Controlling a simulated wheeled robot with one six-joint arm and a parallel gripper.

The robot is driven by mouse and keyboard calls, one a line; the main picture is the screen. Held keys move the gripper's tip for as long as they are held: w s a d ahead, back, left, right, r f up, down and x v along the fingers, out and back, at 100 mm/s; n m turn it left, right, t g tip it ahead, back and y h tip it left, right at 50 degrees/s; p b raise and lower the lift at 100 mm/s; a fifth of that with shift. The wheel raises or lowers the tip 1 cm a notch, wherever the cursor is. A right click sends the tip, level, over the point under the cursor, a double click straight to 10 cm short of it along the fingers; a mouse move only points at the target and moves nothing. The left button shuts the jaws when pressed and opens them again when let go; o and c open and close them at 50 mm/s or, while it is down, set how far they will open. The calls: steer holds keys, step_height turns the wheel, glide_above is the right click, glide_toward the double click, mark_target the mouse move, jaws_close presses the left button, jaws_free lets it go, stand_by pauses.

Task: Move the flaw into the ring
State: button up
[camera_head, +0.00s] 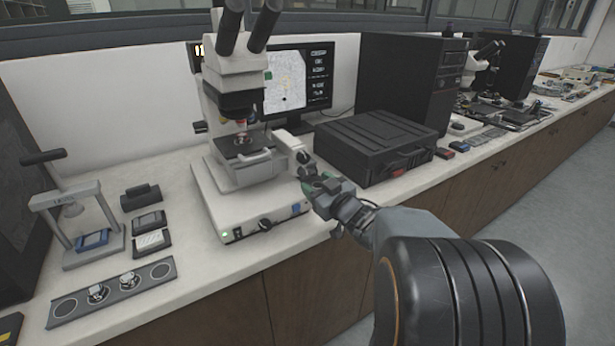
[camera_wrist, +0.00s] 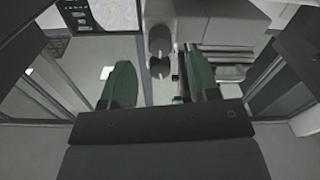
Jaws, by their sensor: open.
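The microscope (camera_head: 235,90) stands on a white base with a stage (camera_head: 240,163) under its lens. Dark stage knobs (camera_head: 302,158) stick out at its right side; they show in the wrist view as two stacked dark knobs (camera_wrist: 160,41). My gripper (camera_head: 312,184) is beside these knobs. In the wrist view its green fingers (camera_wrist: 160,82) are open, with the lower knob appearing between the tips and no clear contact. The monitor (camera_head: 298,82) behind shows a pale speckled picture with a small green mark and faint yellowish marks. I cannot make out the flaw or the ring.
A black case (camera_head: 375,145) stands close to the right of my gripper. A small press (camera_head: 75,215) and a grey tray with round places (camera_head: 112,292) are on the left. The bench's front edge runs below my gripper; its far right holds another microscope (camera_head: 482,70).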

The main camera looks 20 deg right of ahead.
mark_target(306, 176)
steer(key=shift+w+a, duration=0.15)
steer(key=shift+w, duration=1)
steer(key=shift+w+a, duration=0.15)
steer(key=shift+w, duration=0.95)
steer(key=c, duration=0.9)
steer(key=shift+m, duration=0.3)
steer(key=m+p, duration=0.3)
steer(key=shift+r+m, duration=0.1)
steer(key=shift+m, duration=0.3)
steer(key=m+p, duration=0.2)
steer(key=m, duration=0.3)
steer(key=shift+a, duration=0.1)
steer(key=shift+m+p, duration=0.3)
